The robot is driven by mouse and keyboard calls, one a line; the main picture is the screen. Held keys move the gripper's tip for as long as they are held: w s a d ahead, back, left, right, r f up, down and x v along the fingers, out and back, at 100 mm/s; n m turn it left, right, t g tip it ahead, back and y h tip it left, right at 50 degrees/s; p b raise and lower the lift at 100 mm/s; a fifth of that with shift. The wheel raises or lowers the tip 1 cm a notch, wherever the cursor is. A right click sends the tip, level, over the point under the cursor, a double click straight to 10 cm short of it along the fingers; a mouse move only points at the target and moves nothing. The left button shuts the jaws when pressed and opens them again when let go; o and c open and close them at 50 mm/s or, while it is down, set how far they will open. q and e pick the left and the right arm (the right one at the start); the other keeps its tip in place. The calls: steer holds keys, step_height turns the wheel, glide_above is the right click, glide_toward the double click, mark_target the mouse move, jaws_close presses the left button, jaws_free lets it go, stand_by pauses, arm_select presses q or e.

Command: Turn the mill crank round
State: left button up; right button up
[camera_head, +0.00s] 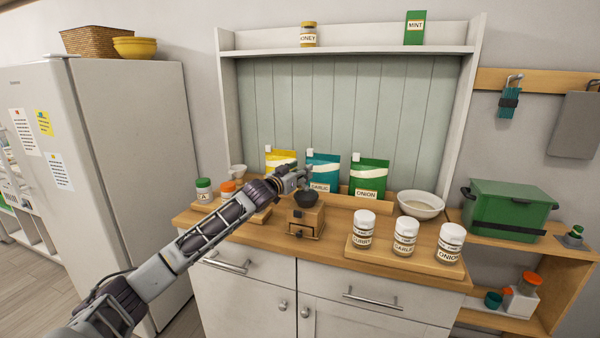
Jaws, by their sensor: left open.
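The mill (307,219) is a small wooden box with a dark bowl-shaped top and a small drawer knob on its front. It stands on the wooden counter, left of the jars. My left gripper (303,178) is open just above the mill's dark top, its arm reaching in from the lower left. The crank is hard to make out behind and between the fingers. I cannot tell whether the fingers touch it. My right gripper is out of view.
Several labelled jars (405,237) stand on a wooden board right of the mill. Pouches, including a green one (369,179), stand behind. A white bowl (420,205) is at the right. Lidded jars (204,190) stand left, close to my arm. A fridge (120,130) is farther left.

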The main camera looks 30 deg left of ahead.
arm_select(q)
jaws_close()
stand_by(0.6)
